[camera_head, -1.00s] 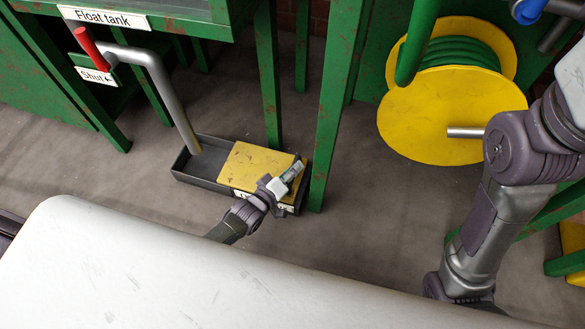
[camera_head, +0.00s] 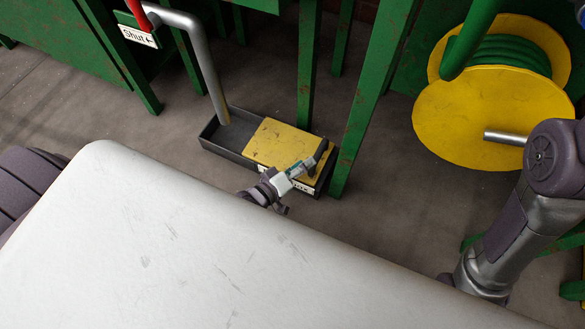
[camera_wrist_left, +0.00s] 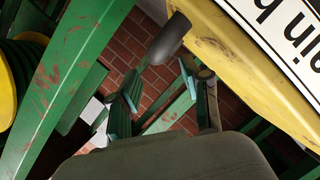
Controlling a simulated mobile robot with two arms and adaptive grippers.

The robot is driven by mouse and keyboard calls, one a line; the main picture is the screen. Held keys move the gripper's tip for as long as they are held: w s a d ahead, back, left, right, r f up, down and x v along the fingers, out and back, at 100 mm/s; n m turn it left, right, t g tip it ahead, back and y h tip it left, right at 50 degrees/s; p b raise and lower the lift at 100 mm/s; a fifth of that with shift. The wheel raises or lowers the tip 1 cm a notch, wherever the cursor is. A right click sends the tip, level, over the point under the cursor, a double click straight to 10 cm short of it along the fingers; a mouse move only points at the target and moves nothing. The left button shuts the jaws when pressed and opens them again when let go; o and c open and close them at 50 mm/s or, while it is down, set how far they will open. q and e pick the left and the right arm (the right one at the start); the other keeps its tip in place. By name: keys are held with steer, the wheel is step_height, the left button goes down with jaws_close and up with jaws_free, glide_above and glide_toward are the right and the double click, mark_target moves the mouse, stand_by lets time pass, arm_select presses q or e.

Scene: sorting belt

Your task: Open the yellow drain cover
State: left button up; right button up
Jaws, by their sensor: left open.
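The yellow drain cover (camera_head: 283,143) lies over the right part of a dark trough (camera_head: 225,145) on the floor and looks shut. In the left wrist view the yellow cover (camera_wrist_left: 222,55) fills the upper right, with a partly cut-off white label (camera_wrist_left: 285,35). A dark rounded handle (camera_wrist_left: 168,40) sticks out beside it. My left gripper (camera_head: 308,167) is at the cover's right end; in its wrist view the open fingers (camera_wrist_left: 160,88) point towards the handle. I cannot tell whether they touch it. My right gripper is out of view.
A grey pipe (camera_head: 203,75) comes down into the trough's left part. A green post (camera_head: 365,100) stands close to the trough's right end. A yellow hose reel (camera_head: 465,120) is further right. Clear floor (camera_head: 400,210) lies between.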

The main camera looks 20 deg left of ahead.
arm_select(q)
steer(key=shift+v, duration=2.35)
